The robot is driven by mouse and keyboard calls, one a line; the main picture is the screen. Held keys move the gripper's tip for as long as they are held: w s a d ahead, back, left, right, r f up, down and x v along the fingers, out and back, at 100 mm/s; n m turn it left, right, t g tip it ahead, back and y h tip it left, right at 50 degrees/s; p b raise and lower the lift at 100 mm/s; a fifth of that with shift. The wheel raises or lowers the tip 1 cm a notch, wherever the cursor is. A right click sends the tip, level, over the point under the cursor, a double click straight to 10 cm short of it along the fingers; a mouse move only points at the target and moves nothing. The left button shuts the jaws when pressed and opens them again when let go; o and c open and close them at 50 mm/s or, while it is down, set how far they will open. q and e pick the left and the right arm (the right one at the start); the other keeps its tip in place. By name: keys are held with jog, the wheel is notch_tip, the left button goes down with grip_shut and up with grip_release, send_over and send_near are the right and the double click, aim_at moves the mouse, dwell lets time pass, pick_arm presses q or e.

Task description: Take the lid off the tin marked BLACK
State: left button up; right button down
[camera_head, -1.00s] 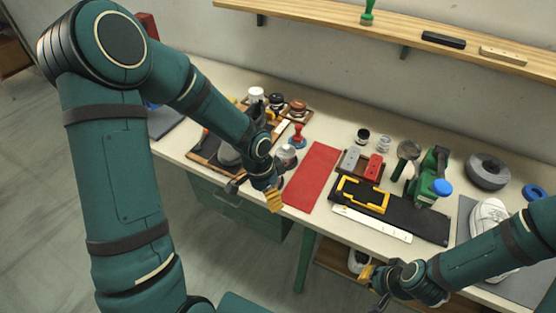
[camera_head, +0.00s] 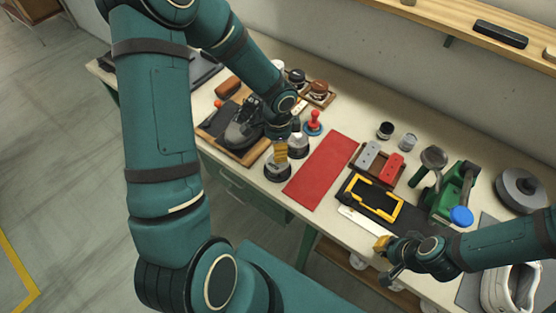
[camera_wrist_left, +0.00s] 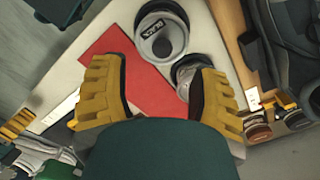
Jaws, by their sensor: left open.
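Two round grey tins stand between the shoe and the red mat: a front tin (camera_head: 278,171) at the table's front edge and a rear tin (camera_head: 298,146).
The red mat (camera_head: 322,170) lies flat right of the tins. A dark shoe (camera_head: 243,130) on a wooden tray stands left. A red-handled stamp (camera_head: 313,122) stands close behind the tins. A yellow frame (camera_head: 373,199) and green machine (camera_head: 452,190) are farther right.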

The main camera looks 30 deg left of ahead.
pick_arm(q)
jog(key=shift+w+a+f, duration=0.1)
jog(key=shift+a+f, duration=0.05)
jog(key=shift+f, duration=3.2)
grip_shut()
